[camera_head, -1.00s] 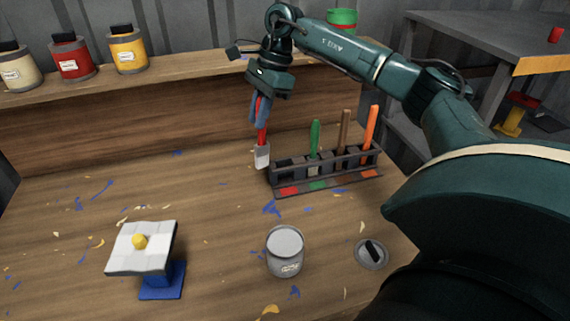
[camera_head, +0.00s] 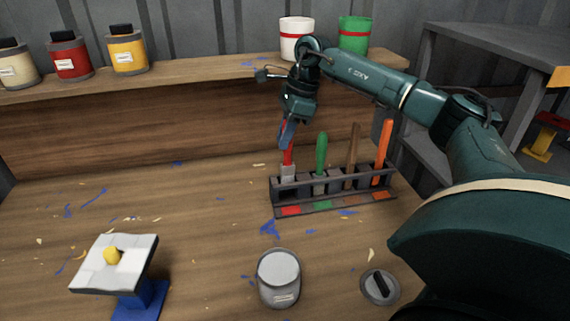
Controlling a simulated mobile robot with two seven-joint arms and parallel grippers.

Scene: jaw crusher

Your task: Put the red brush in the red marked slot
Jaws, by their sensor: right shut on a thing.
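My right gripper (camera_head: 287,134) points down and is shut on the upper handle of the red brush (camera_head: 288,156). The brush is near upright, its pale metal ferrule (camera_head: 288,173) down at the left end of the dark brush rack (camera_head: 335,203). The ferrule is in line with the slot above the red mark (camera_head: 290,210). The lower tip is hidden at the rack's rail, so I cannot tell how deep it sits. My left gripper is not in view.
Green (camera_head: 321,155), brown (camera_head: 352,150) and orange (camera_head: 383,150) brushes stand in the rack to the right. A grey can (camera_head: 279,280), a round lid (camera_head: 380,287) and a blue stand with a white top (camera_head: 117,263) are nearer. The table's left middle is mostly clear.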

